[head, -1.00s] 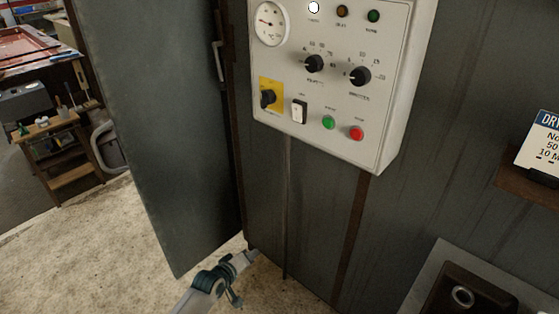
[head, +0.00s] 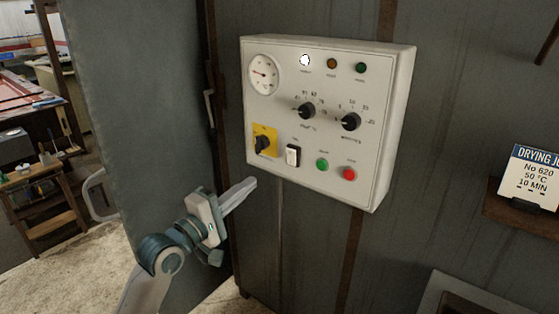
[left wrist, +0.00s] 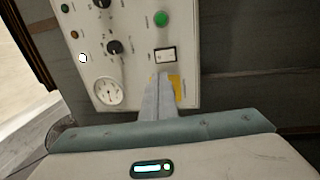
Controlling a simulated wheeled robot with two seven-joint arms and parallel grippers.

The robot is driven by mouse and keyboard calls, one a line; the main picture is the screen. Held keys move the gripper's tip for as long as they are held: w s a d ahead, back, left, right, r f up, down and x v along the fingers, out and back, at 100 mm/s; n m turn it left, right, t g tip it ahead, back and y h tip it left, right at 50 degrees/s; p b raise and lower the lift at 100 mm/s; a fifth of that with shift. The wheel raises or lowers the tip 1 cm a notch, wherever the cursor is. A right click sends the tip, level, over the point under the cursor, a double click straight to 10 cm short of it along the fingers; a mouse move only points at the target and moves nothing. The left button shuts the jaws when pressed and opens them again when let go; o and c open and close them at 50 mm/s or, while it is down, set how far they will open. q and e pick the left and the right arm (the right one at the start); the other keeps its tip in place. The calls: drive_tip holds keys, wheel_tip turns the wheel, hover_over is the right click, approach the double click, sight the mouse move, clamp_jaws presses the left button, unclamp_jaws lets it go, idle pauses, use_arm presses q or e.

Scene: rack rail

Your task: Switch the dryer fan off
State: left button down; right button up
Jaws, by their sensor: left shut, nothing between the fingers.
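The white control panel (head: 330,68) hangs on the dark cabinet wall. A black-framed white rocker switch (head: 292,156), apparently the fan switch, sits low on it, between a yellow-plated black rotary switch (head: 264,141) and a green button (head: 322,165). Its label is too small to read surely, and I cannot tell which side is pressed. My left gripper (head: 253,182) is shut and empty, its tips just below and left of the rocker. In the left wrist view the fingers (left wrist: 163,78) point at the rocker (left wrist: 165,55) and partly cover the yellow plate (left wrist: 176,88). My right gripper is not in view.
The panel also bears a dial gauge (head: 263,74), two black knobs (head: 306,111), a red button (head: 348,174) and a lit white lamp (head: 304,60). A grey open door (head: 140,110) stands left of my arm. A sign (head: 532,177) rests on a shelf at right.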

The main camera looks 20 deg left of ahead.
use_arm(q)
drive_tip(key=shift+w, duration=0.15)
drive_tip(key=p, duration=0.5)
approach(289, 154)
drive_tip(key=x, duration=0.5)
drive_tip(key=shift+w+r, duration=0.2)
drive_tip(key=shift+w+d+p, duration=0.2)
drive_tip(key=shift+w+p, duration=0.1)
drive_tip(key=shift+w, duration=0.2)
drive_tip(key=shift+w+f, duration=0.1)
